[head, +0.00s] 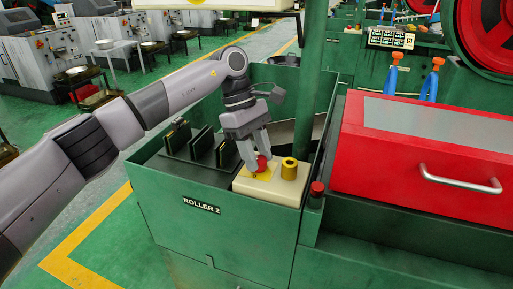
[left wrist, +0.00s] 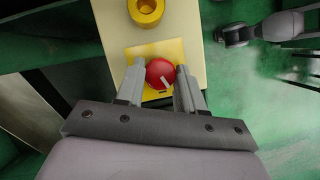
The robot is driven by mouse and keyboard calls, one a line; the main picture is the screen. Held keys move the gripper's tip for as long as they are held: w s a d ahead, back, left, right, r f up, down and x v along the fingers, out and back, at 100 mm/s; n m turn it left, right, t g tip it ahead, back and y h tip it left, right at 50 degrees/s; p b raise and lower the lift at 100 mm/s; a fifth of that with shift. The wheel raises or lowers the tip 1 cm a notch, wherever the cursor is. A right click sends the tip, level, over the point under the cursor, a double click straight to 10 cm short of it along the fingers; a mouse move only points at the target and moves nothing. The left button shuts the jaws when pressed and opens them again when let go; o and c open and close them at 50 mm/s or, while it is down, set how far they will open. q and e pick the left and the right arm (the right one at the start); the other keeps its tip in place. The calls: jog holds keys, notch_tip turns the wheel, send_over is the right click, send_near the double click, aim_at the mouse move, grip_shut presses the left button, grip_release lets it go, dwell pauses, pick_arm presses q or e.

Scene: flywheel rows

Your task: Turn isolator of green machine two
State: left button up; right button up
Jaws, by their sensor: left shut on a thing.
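The green machine (head: 205,235) carries the label "ROLLER 2" (head: 201,205) on its front. A cream box (head: 284,192) sits on its top corner. A round red isolator knob (head: 262,163) stands on a yellow plate on that box. The fingers hide part of the knob in the head view. My right gripper is not in view.
A yellow cylinder (head: 289,168) stands on the same box, just right of the knob. Dark upright plates (head: 201,142) stand to the left. A smaller red button (head: 316,190) and a red cover (head: 420,165) with a handle lie to the right.

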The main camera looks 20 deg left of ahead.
pick_arm(q)
jog(key=m+g+y+p, duration=0.1)
jog(key=m, duration=0.3)
jog(key=shift+w+m, duration=0.1)
jog(key=shift+m, duration=0.2)
dwell(0.3)
jog(key=o, duration=1)
